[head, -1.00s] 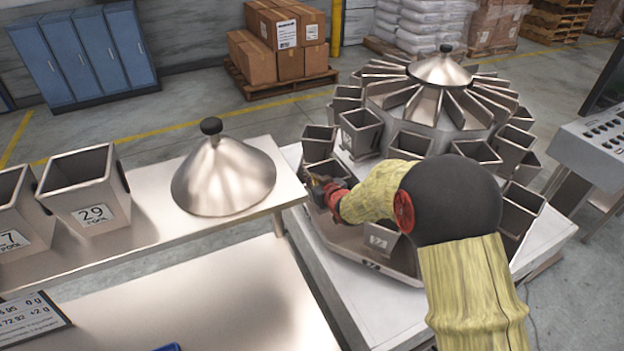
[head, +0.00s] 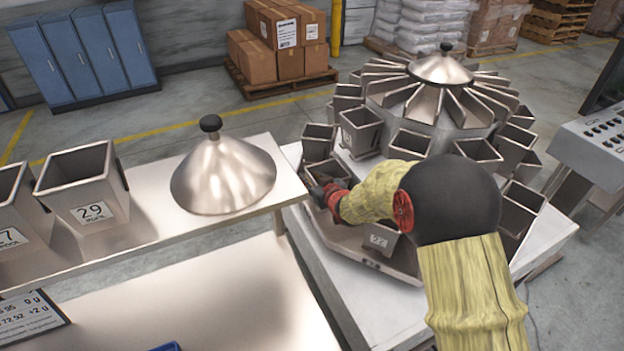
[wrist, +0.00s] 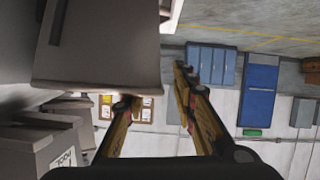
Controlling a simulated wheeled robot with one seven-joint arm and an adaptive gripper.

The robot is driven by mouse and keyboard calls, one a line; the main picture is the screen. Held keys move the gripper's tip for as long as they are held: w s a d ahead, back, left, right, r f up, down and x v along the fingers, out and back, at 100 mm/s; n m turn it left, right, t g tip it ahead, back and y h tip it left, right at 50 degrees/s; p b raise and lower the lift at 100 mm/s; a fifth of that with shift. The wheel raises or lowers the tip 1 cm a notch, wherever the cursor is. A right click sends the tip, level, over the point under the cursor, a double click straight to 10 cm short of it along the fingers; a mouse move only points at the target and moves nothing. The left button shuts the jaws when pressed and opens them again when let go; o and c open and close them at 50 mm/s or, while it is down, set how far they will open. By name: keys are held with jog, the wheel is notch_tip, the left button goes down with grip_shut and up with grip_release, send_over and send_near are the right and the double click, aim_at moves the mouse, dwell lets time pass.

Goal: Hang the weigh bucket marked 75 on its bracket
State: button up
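My gripper (head: 322,190) is at the left side of the weigher's ring of buckets. In the wrist view its two fingers (wrist: 158,88) stand apart, with background showing between them. A grey metal bucket (wrist: 95,55) fills the upper left there. Its lower edge crosses in front of the left fingertip, and the right finger is clear of it; contact cannot be told. In the head view a bucket (head: 325,170) is just beyond the gripper, partly hidden by it. No bucket clearly reads 75, and the bracket is hidden.
The round weigher (head: 440,105) carries several buckets around its cone. A bench (head: 150,225) at left holds a bucket marked 29 (head: 82,190), another bucket (head: 15,215) and a knobbed cone (head: 222,178). A control panel (head: 590,145) stands at right. Floor is free behind the bench.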

jog(key=v, duration=1.2)
dwell(0.3)
jog(key=s+d+r+m+g+h, duration=0.3)
jog(key=s+d+r+h, duration=0.2)
jog(key=s+d+r, duration=0.7)
jog(key=s+m+g, duration=0.2)
jog(key=s+g, duration=0.2)
jog(key=s, duration=2)
jog(key=shift+s+r+p, duration=0.25)
jog(key=shift+r+p, duration=0.05)
jog(key=shift+p, duration=0.05)
